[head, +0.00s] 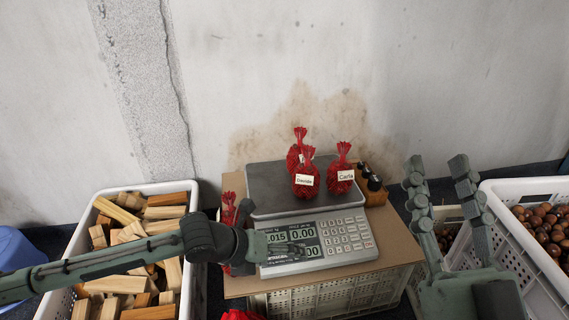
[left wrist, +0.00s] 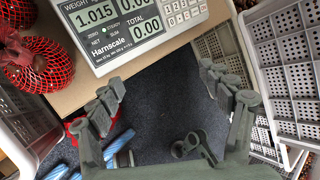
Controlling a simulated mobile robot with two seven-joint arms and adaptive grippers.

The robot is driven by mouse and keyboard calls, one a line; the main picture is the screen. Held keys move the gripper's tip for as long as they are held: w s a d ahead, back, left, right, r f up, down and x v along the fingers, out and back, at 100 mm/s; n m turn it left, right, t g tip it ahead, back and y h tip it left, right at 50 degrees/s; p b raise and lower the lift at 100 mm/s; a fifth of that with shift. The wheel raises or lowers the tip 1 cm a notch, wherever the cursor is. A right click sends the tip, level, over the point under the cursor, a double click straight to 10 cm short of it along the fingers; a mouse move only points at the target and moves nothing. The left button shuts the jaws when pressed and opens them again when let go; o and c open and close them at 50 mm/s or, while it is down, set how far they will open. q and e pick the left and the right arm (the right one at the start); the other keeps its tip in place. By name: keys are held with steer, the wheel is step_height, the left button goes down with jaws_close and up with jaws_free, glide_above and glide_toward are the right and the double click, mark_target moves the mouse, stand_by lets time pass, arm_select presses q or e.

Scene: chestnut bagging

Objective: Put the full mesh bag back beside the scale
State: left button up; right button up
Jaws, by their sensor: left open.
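The scale (head: 318,243) stands on a brown board, and its weight display reads 1.015. Full red mesh bags stand on its pan (head: 266,198): one labelled Davide (head: 305,181), one labelled Carla (head: 342,175), and another partly hidden behind Davide. More red netting (head: 228,210) stands left of the scale, partly behind my left arm; two red bags (left wrist: 36,66) show there in the left wrist view. My left gripper (head: 262,246) is over the scale's front left; in the left wrist view it is open and empty (left wrist: 160,82). My right gripper (head: 437,178) is open and empty, right of the scale.
A white crate of wood blocks (head: 60,290) stands at left, and a white crate of chestnuts (head: 506,206) at right. A wooden block with dark knobs (head: 374,198) is right of the pan. Red netting (head: 240,315) shows at the bottom edge. Blue-grey floor (left wrist: 165,100) shows below the left gripper.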

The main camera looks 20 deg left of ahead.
arm_select(q)
steer(key=s+d+r+n+t+h, duration=0.2)
steer(key=d+r+n+t+h, duration=0.15)
steer(key=d+r+n, duration=0.45)
steer(key=s+d+r+n+t+h, duration=0.25)
steer(key=d+r+n+h, duration=0.2)
steer(key=d+r, duration=0.35)
steer(key=s+a+r+n+t+y, duration=0.2)
steer(key=a+r+n+t, duration=0.3)
steer(key=r+n, duration=0.3)
steer(key=s+a+r+n+t+y, duration=0.1)
steer(key=a+r+n+t+y, duration=0.2)
steer(key=a+r+n+t, duration=0.2)
step_height(320, 180, up, 3)
steer(key=a+n, duration=0.1)
steer(key=n, duration=0.4)
steer(key=shift+s+a+r+t, duration=0.2)
steer(key=shift+s+a+t, duration=0.1)
steer(key=shift+s, duration=0.1)
